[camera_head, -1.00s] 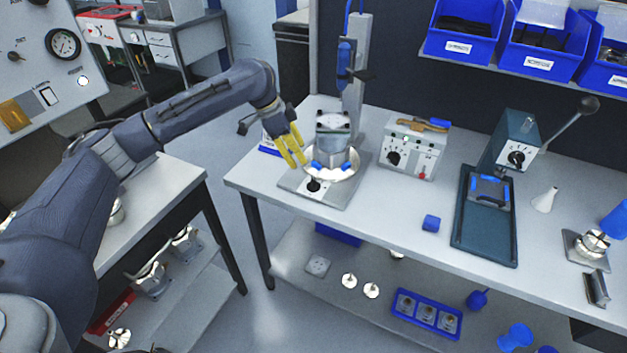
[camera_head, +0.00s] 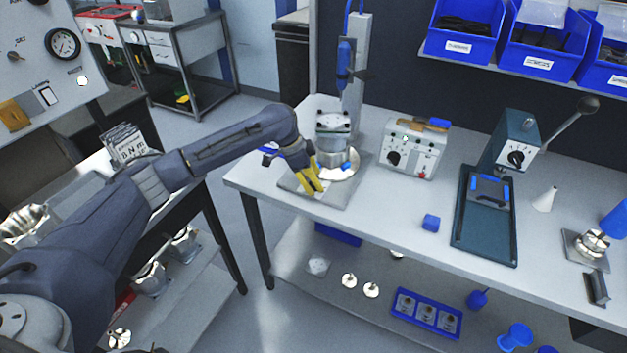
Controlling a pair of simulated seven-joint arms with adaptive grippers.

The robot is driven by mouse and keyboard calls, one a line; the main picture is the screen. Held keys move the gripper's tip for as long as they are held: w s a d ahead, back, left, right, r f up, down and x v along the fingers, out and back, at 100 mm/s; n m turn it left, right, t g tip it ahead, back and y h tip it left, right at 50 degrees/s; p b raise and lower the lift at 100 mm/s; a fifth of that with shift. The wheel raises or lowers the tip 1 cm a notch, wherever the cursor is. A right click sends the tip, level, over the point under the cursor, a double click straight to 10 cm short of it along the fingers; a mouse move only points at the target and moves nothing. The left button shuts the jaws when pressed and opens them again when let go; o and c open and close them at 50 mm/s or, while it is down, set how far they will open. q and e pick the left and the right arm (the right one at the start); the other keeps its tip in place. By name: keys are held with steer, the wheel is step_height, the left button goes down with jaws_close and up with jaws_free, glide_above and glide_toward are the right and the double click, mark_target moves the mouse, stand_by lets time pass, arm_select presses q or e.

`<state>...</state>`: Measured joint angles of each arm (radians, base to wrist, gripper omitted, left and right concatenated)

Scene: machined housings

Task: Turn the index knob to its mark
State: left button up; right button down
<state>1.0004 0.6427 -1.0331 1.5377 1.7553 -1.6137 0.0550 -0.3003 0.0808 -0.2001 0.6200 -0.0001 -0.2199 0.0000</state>
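My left gripper (camera_head: 314,186), with yellow fingers, points down at the front of a grey base plate (camera_head: 333,197) on the bench. A black knob seen earlier on that plate is now hidden behind the fingers. I cannot tell whether the fingers touch or grip it. A round metal housing (camera_head: 333,137) stands on the plate behind the gripper, with a shiny bowl-like rim (camera_head: 345,172) below it. Other black knobs show on a grey control box (camera_head: 393,157) and on a lever press (camera_head: 516,158). My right gripper is out of view.
A blue screwdriver-like tool (camera_head: 345,62) hangs on a column behind the housing. The bench front between plate and block is clear.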

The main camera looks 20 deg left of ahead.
arm_select(q)
jaws_close()
stand_by(0.4)
steer(key=shift+d+r+m+g, duration=0.1)
steer(key=shift+m+g, duration=0.3)
steer(key=shift+m, duration=0.7)
jaws_free()
steer(key=shift+d, duration=0.1)
